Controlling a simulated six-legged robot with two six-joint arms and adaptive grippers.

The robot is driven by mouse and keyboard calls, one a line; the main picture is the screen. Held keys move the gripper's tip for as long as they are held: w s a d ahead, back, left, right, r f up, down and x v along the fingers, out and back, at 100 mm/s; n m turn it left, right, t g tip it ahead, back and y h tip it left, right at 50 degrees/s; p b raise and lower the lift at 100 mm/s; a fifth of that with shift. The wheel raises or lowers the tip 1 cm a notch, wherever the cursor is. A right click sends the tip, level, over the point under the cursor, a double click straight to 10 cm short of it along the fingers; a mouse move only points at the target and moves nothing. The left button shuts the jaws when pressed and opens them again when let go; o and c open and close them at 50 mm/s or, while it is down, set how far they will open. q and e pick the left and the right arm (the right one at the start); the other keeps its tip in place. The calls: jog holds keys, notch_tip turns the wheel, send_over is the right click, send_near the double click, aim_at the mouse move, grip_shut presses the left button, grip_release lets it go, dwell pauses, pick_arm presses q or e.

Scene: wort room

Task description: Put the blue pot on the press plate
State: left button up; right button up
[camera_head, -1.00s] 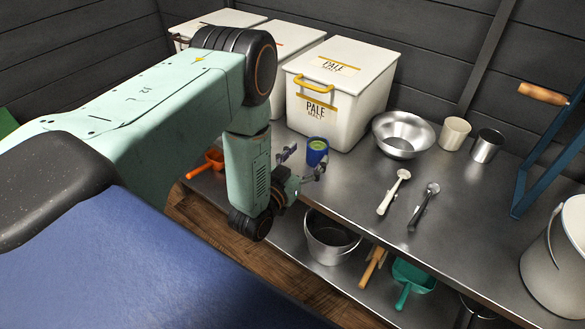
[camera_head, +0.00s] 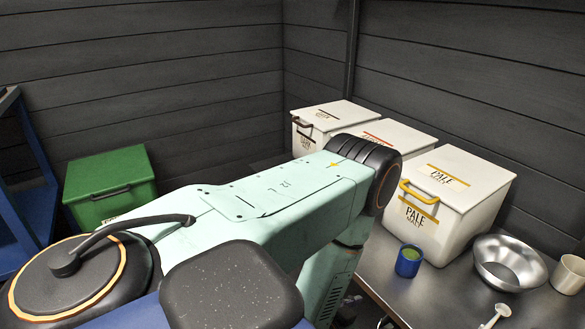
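The blue pot (camera_head: 409,260), with green contents, stands upright on the metal bench in front of the pale malt bin. No gripper touches it. My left arm reaches across the middle of the view, and its lower part stands left of the pot. Only small dark parts that may belong to my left gripper (camera_head: 349,301) show beside that arm, low and left of the pot. I cannot see whether its fingers are open. My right gripper is out of view. I cannot make out a press plate.
White lidded bins (camera_head: 457,190) stand along the back of the bench. A steel bowl (camera_head: 509,263), a beige cup (camera_head: 568,274) and a white scoop (camera_head: 496,315) are right of the pot. A green box (camera_head: 109,187) and a blue frame (camera_head: 38,160) are at left.

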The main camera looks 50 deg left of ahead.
pick_arm(q)
jog(key=s+d+f+g, duration=0.1)
jog(key=s+f+g, duration=0.1)
jog(key=s, duration=0.4)
jog(key=s+d+f+g, duration=0.1)
jog(key=s+f+g, duration=0.1)
jog(key=s+g, duration=0.3)
jog(key=shift+s+d+f+g, duration=0.3)
jog(key=shift+s+d, duration=0.1)
jog(key=shift+s, duration=0.35)
jog(key=shift+o, duration=0.6)
jog(key=s+r+g, duration=0.1)
jog(key=s+g, duration=0.4)
jog(key=s, duration=0.6)
jog(key=shift+s+d+r, duration=0.15)
jog(key=shift+s, duration=0.05)
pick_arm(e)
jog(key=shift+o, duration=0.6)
pick_arm(q)
jog(key=shift+s, duration=0.25)
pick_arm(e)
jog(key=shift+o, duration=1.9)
pick_arm(q)
jog(key=shift+g, duration=0.3)
